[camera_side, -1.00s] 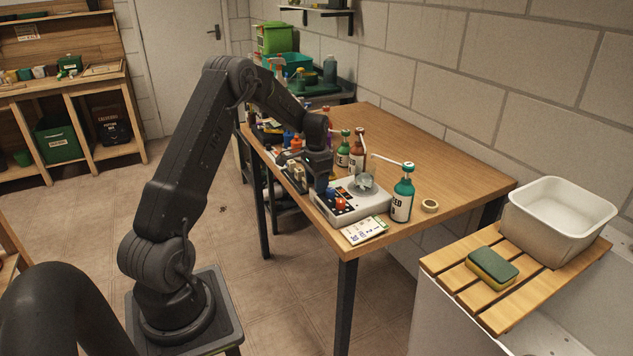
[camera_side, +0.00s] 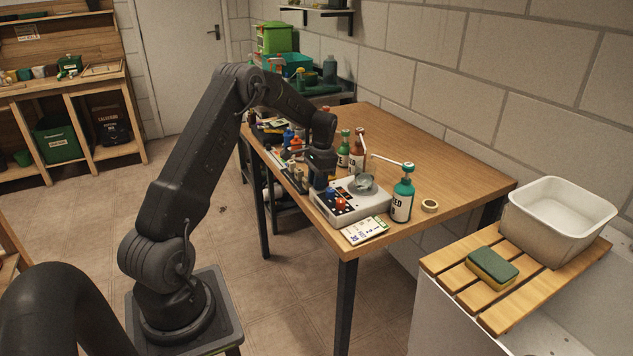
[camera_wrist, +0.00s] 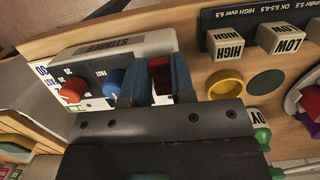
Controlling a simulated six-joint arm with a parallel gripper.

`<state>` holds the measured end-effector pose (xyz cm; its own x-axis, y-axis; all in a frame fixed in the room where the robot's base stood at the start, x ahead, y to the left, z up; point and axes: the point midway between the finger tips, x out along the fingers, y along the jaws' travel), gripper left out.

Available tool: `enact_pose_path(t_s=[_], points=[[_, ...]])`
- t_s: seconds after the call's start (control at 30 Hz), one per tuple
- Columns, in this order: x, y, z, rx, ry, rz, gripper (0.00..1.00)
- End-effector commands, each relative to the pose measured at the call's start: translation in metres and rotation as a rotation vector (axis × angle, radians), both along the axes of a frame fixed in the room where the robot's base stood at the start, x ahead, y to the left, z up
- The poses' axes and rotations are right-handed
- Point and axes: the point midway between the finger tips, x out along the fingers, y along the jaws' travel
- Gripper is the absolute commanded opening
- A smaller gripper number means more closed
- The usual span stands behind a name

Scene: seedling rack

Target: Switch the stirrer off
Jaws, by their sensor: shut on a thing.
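The stirrer (camera_side: 362,207) is a pale box with a glass vessel (camera_side: 363,182) on top, near the table's front edge. Its red knob (camera_side: 341,204) and blue knob (camera_side: 331,193) face the front. My gripper (camera_side: 319,185) is down at the far-left end of the box, just behind the blue knob. In the wrist view, my gripper's two blue fingers (camera_wrist: 158,84) stand on either side of a dark red switch (camera_wrist: 160,74) and are shut on it. The blue knob sits just left of the fingers, apart from the switch. The switch is hidden in the side view.
A green bottle (camera_side: 402,196) with a spout stands right of the stirrer, with a tape ring (camera_side: 429,205) beside it. A printed card (camera_side: 364,231) lies in front. HIGH (camera_wrist: 228,45) and LOW (camera_wrist: 281,39) blocks stand nearby. The table's right part is clear.

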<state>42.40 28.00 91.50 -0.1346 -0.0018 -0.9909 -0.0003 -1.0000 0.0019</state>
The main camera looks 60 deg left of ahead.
Motion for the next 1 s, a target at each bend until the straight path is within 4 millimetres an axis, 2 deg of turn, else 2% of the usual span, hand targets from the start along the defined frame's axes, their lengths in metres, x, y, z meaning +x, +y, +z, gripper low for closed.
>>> enact_pose_path(t_s=[0.3,0.67,0.7,0.93,1.0], points=[[0.0051,-0.0002,0.0013,0.002,0.182,-0.003,0.00],[0.0048,-0.0003,0.0018,0.002,0.195,-0.001,0.00],[0.0048,-0.0003,0.0018,0.002,0.195,-0.001,0.27],[0.0047,-0.0002,0.0019,0.002,0.194,-0.001,0.49],[0.0046,-0.0001,0.0019,0.002,0.194,-0.001,0.49]])
